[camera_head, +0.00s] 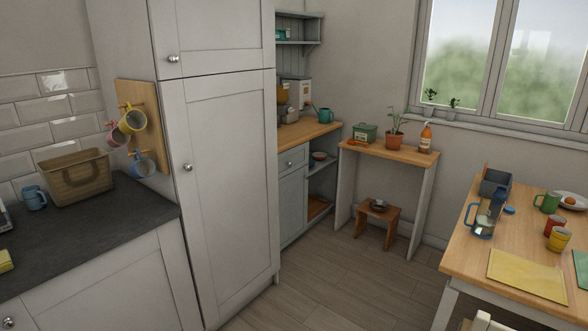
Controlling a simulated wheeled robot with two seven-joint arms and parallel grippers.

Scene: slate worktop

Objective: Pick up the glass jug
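The glass jug (487,222) stands upright on the wooden table (461,255) at the right of the head view. It looks clear, with a blue handle on its left side and blue at its base. It is near the table's left edge, in front of a dark grey box (494,184). A small round blue thing (509,210) lies to its right. Neither of my grippers is in view.
A tall white cabinet (229,200) stands beside the slate worktop (90,235). Open floor (340,285) lies between cabinet and table.

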